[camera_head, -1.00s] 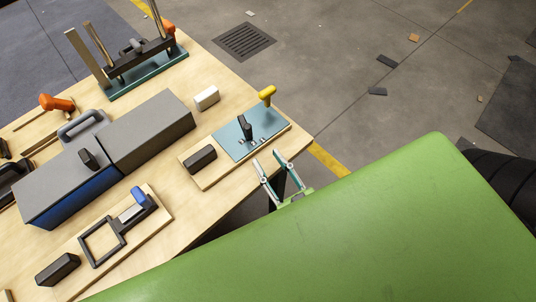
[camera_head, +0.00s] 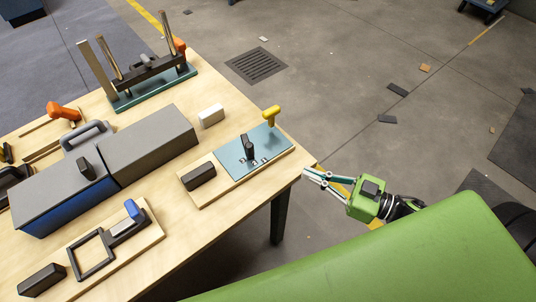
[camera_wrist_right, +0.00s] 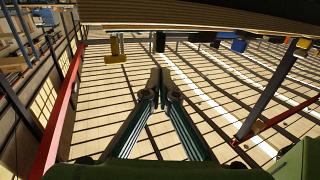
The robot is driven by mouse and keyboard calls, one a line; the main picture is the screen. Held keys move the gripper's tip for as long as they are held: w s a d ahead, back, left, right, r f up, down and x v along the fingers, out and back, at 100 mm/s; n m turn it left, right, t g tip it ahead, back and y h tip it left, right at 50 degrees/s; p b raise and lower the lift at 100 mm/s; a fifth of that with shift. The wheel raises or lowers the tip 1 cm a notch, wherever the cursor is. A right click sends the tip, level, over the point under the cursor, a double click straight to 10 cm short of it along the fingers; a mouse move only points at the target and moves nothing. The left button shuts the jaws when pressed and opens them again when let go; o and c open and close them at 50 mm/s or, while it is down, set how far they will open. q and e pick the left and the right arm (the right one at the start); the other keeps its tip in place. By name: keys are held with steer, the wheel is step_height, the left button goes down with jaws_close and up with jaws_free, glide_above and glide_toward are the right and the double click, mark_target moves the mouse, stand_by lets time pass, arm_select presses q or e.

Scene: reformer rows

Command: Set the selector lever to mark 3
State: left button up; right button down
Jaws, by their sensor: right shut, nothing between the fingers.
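The teal selector plate (camera_head: 236,163) is fixed to a wooden board near the table's right corner. A dark upright lever (camera_head: 248,147) stands on it among small light marks, whose numbers are too small to read. A yellow-handled piece (camera_head: 271,114) stands at the plate's far end. I cannot tell for certain which is the selector lever. My right gripper (camera_head: 306,173) is shut and empty, just off the table edge, right of the plate and apart from it. The wrist view, upside down, shows the shut fingers (camera_wrist_right: 160,84), the yellow handle (camera_wrist_right: 115,48) and the dark lever (camera_wrist_right: 160,42). My left gripper is not in view.
A black block (camera_head: 198,176) sits on the same board. A white block (camera_head: 211,116), a grey and blue box (camera_head: 150,145) and a blue-handled latch board (camera_head: 133,211) are on the table (camera_head: 205,225). Floor beyond the right edge is open.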

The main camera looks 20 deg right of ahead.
mark_target(253, 150)
steer(key=p+x, duration=0.1)
steer(key=x, duration=1.3)
steer(key=shift+p, duration=0.3)
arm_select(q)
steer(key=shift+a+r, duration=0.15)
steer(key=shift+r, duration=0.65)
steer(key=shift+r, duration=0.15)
arm_select(e)
steer(key=shift+s+a, duration=0.1)
steer(key=shift+a, duration=0.05)
